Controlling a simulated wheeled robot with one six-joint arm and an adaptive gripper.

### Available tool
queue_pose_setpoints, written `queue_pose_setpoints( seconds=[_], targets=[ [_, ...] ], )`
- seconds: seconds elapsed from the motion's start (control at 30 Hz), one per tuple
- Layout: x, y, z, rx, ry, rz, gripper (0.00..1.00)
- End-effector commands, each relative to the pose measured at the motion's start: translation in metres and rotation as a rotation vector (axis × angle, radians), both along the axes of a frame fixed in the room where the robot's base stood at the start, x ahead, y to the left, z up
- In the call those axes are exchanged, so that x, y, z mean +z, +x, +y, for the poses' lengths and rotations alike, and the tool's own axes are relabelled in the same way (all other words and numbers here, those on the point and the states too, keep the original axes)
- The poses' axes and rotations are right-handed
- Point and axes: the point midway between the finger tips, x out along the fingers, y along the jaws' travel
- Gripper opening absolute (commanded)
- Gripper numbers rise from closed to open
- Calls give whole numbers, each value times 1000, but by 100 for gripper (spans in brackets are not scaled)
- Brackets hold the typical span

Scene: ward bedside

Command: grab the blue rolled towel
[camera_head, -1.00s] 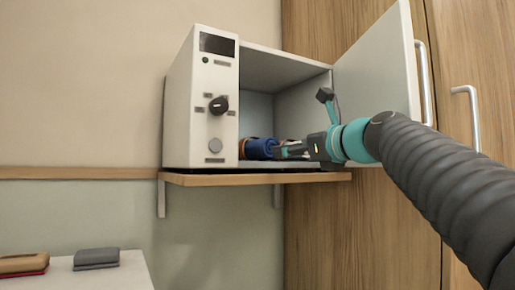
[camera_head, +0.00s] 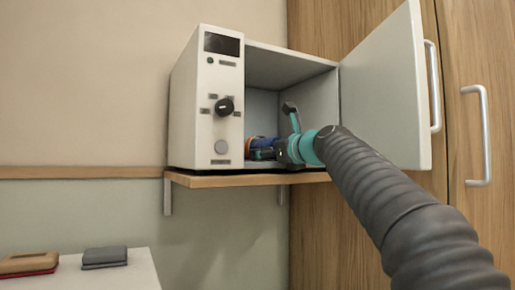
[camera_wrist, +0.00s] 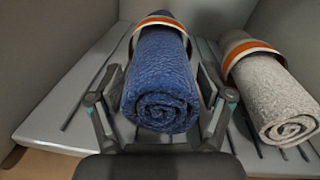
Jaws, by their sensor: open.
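The blue rolled towel (camera_wrist: 160,75) lies on the slatted floor inside the open white cabinet (camera_head: 204,100), with an orange and white band around its far end. In the head view the towel (camera_head: 262,141) is partly hidden by my gripper (camera_head: 264,154). In the wrist view my gripper (camera_wrist: 159,100) is open, with one finger on each side of the towel's near end. I cannot tell whether either finger touches it.
A grey rolled towel (camera_wrist: 272,95) with a similar band lies to the right of the blue one, close to my right finger. The cabinet's door (camera_head: 385,95) stands open at the right. The cabinet sits on a wooden shelf (camera_head: 250,179). A small table (camera_head: 120,272) holds folded items at lower left.

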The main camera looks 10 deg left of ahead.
Motion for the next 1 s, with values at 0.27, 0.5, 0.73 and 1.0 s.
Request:
queue_pose_setpoints(
  seconds=[0.27, 0.5, 0.73, 1.0],
  targets=[
    [0, 6, 5, 0, 1, -1, 79],
    [0, 6, 5, 0, 1, -1, 37],
    [1, 6, 5, -1, 0, -2, 29],
    [12, 2, 2, -1, 0, -3, 29]
  ],
)
